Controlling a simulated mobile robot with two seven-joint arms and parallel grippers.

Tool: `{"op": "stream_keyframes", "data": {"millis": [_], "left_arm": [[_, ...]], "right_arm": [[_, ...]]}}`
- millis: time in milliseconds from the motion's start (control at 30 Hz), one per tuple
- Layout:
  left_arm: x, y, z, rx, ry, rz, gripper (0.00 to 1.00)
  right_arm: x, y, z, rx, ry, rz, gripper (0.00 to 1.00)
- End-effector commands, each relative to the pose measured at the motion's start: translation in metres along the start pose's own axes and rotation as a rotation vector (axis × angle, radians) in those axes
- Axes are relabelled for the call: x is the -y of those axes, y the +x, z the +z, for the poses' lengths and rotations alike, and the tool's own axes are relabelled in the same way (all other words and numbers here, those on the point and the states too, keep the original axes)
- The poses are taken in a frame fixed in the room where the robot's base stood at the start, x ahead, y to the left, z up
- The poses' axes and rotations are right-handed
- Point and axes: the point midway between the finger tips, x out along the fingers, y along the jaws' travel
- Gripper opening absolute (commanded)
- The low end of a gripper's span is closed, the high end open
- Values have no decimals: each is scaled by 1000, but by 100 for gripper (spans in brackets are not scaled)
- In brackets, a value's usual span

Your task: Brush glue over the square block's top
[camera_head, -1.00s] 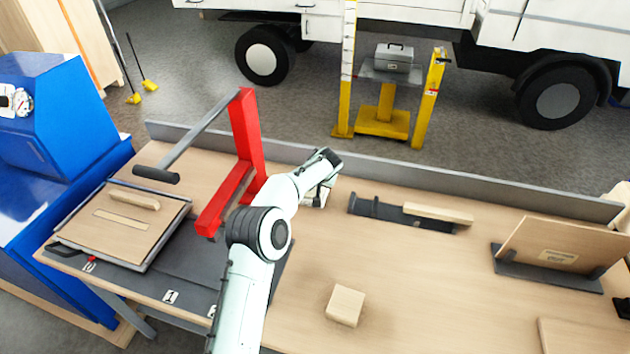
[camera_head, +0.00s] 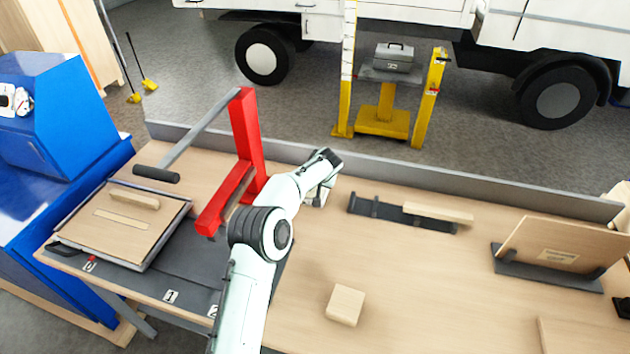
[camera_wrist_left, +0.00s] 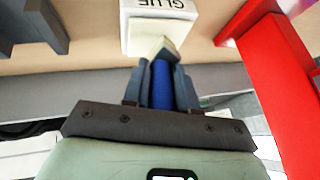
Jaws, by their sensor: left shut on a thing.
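The square block (camera_head: 345,305) is a small pale wooden block on the bench, at the lower middle of the head view. My left gripper (camera_wrist_left: 161,85) is shut on a brush with a blue handle (camera_wrist_left: 161,90) and pale bristles (camera_wrist_left: 162,48). The white glue pot (camera_wrist_left: 158,22), marked GLUE, is at the top of the left wrist view. The bristles overlap the pot's edge there; I cannot tell whether they touch it. In the head view my forearm and wrist largely hide the pot and brush, well behind the block. My right gripper is not in view.
A red press frame (camera_head: 246,140) with a long lever stands left of my arm. A wooden strip (camera_head: 438,214) lies on a black rail at the back. A board (camera_head: 560,243) leans in a black holder at right. Bare bench (camera_head: 430,280) lies right of the block.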

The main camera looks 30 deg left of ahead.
Motion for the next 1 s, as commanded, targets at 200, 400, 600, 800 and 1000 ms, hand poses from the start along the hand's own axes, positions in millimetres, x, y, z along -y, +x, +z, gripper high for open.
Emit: {"op": "stream_keyframes", "data": {"millis": [200,400,600,800,1000], "left_arm": [[-1,1,1,2,1,1,0],[0,-1,0,2,0,1,0],[5,-14,-9,0,-1,-1,0],[9,-26,-16,-1,-1,0,0],[14,-40,-24,-1,-1,0,0]], "right_arm": [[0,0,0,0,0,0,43],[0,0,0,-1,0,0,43],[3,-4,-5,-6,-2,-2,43],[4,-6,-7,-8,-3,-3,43],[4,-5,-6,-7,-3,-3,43]]}}
